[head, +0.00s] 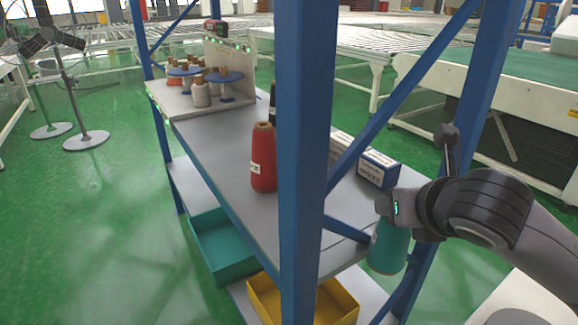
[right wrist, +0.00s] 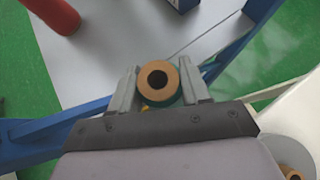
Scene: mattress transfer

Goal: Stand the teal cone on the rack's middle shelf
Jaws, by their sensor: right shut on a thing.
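The teal cone (head: 389,249) hangs upright from my right gripper (head: 388,208) at the right end of the rack in the head view. In the right wrist view the cone's brown top (right wrist: 160,83) with its dark hole sits between the two fingers of the right gripper (right wrist: 159,88), which are shut on it. The cone is just outside the edge of the rack's middle shelf (head: 222,145), beside a blue rail. My left gripper is not in view.
A red cone (head: 263,160) stands on the shelf, with a dark bottle behind it. A blue-and-white box (head: 378,169) lies near the shelf's right end. Blue posts (head: 304,130) and diagonal braces frame the rack. Teal (head: 222,245) and yellow (head: 262,300) bins sit below.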

